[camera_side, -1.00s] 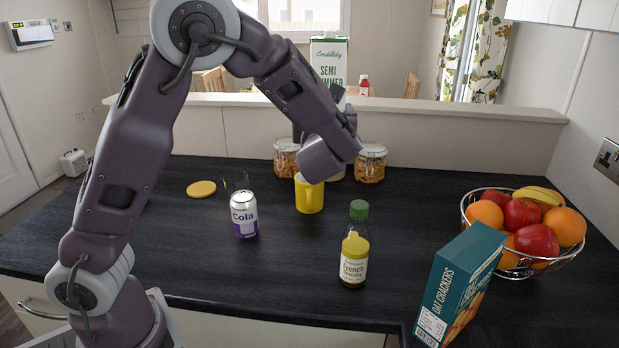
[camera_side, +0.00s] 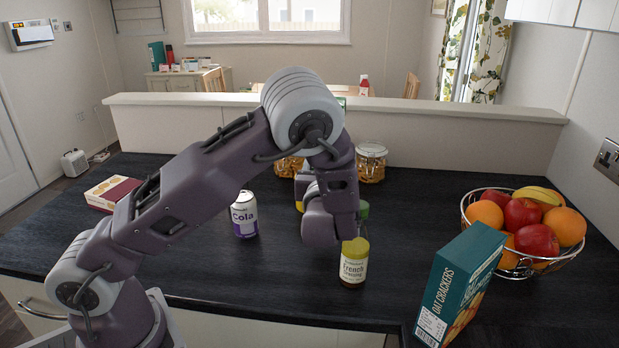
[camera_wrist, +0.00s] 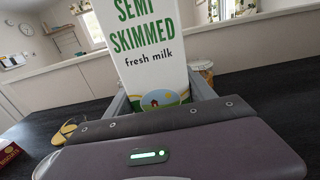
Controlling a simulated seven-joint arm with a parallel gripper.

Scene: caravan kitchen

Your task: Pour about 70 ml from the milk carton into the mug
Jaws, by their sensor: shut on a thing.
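The milk carton (camera_wrist: 150,45) is white with green lettering and fills the middle of the wrist view, standing close to upright with a slight lean. My gripper (camera_wrist: 158,98) is shut on it, with a grey finger at each side of its lower part. In the side view my arm hides nearly all of the carton; only a sliver of its green top (camera_side: 341,102) shows. The yellow mug (camera_side: 299,206) stands on the dark worktop, mostly hidden behind my wrist. I cannot see inside it or tell the gap between carton and mug.
A dressing bottle (camera_side: 354,262) stands close in front of my wrist, with a cola can (camera_side: 244,215) to the left. A cracker box (camera_side: 460,285) and fruit bowl (camera_side: 525,262) are right. Jars (camera_side: 371,163) stand behind. A biscuit box (camera_side: 112,193) lies at left.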

